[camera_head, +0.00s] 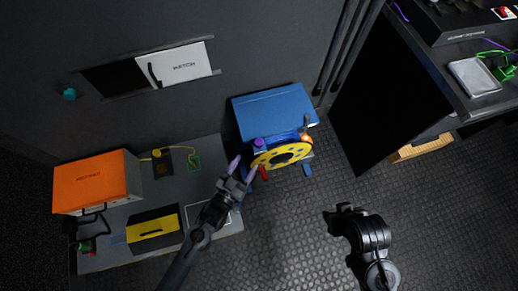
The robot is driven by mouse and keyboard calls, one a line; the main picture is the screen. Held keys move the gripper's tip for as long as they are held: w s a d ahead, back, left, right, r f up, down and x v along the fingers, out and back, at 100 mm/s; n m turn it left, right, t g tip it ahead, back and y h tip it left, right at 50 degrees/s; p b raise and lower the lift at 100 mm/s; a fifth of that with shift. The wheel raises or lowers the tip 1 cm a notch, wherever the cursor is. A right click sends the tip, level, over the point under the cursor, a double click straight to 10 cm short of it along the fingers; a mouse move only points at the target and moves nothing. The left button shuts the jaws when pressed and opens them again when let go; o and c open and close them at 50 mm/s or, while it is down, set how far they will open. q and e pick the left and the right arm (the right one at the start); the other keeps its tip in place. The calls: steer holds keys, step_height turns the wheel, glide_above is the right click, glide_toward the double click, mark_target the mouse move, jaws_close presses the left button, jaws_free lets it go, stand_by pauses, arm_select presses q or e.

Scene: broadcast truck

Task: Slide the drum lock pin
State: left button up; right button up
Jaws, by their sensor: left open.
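A yellow drum (264,160) sits in a blue stand (274,112) on the floor near the middle of the head view. A small red part (263,174) is at its lower left, a purple knob (259,142) at its upper left and an orange-red part (306,139) at its right. I cannot tell which of these is the lock pin. My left gripper (243,169) is open, with its purple fingertips just left of the drum and red part; contact cannot be made out. My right gripper (338,210) is lower right, away from the drum; its fingers are unclear.
A grey bench (112,261) at left carries an orange case (91,184) and a black-and-yellow box (153,229). A white hatch panel (181,64) is on the wall. A dark rack (392,85) stands at right. The floor between my grippers is clear.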

mark_target(257, 146)
arm_select(q)
steer(key=b+x, duration=0.2)
steer(key=x, duration=0.2)
steer(key=f+b+x, duration=0.1)
steer(key=b+x, duration=0.1)
steer(key=x, duration=0.1)
steer(key=f+b+x, duration=0.1)
steer(key=b+x, duration=0.1)
steer(key=x, duration=0.2)
steer(key=shift+w, duration=0.35)
arm_select(e)
step_height(257, 146, down, 8)
steer(key=shift+r, duration=0.15)
arm_select(q)
steer(key=shift+r, duration=0.1)
jaws_close()
